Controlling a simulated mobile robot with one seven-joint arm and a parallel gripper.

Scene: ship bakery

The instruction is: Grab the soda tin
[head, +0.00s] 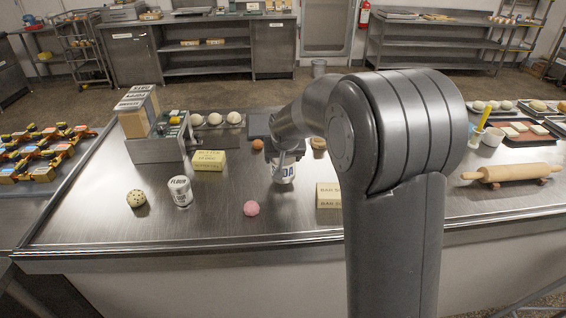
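The soda tin (284,174) is a white tin with dark blue lettering, of which "DA" shows. It stands on the steel counter (225,225) near the middle of the head view. My gripper (286,158) points down at the top of the tin, and my arm hides part of that area. The fingertips are too small and covered to tell whether they are open or shut, or whether they touch the tin. A similar white tin marked "FLOUR" (180,191) stands apart to the left.
A pink ball (251,208), a speckled ball (136,198), a yellow block (208,160) and a cream block (328,196) lie around the tin. A grey box (158,150) stands back left. A rolling pin (510,172) lies right.

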